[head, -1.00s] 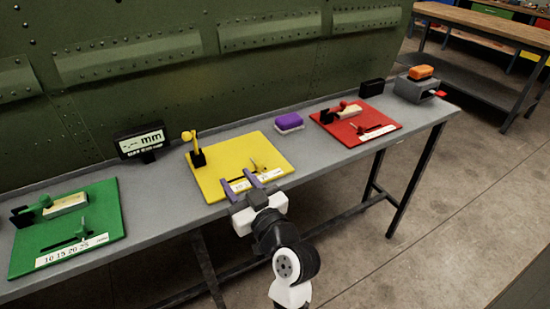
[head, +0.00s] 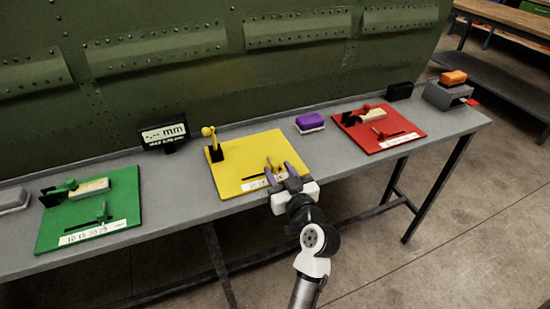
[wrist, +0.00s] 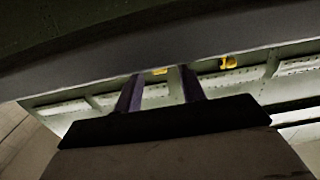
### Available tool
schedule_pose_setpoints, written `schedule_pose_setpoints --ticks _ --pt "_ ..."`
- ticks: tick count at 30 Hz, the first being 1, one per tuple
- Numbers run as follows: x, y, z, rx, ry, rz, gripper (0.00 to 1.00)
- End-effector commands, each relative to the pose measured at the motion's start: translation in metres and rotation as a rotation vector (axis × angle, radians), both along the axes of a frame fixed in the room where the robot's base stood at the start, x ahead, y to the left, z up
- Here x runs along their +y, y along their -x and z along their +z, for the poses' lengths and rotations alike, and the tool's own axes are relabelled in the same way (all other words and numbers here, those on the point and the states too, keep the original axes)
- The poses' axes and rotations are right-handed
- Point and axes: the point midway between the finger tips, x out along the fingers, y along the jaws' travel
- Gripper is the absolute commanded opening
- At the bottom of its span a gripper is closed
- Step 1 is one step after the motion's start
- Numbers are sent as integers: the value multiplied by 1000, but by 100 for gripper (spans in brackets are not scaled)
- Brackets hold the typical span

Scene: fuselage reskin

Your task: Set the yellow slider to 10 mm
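The yellow board (head: 232,168) lies flat on the grey bench, with an upright yellow lever (head: 208,133) at its back left. The yellow slider (head: 269,163) is a small upright piece at a dark slot near the front right of the board. The white scale strip (head: 256,184) in front of the slot is partly hidden by my gripper, so the slider's setting cannot be read. My gripper (head: 279,171) has its two purple fingers apart, close to the slider at the front edge.
A dark display (head: 164,134) showing dashes and "mm" stands behind, left of the board. A green board (head: 120,222) lies left and a red board (head: 393,142) right. A purple block (head: 310,122) sits between yellow and red. The riveted green panel (head: 200,50) rises behind.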

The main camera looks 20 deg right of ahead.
Motion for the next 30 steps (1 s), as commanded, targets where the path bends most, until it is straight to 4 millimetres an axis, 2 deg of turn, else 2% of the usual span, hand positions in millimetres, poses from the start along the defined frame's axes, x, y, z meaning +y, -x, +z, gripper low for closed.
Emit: schedule_pose_setpoints --ticks 3,6,18,27,30 --pt "0 -18 2 0 0 1 40" --pt "1 -27 1 1 0 0 40" --pt "1 -34 0 0 0 0 39" --pt "1 -33 0 0 0 0 0" --pt "1 -33 0 0 0 0 0"
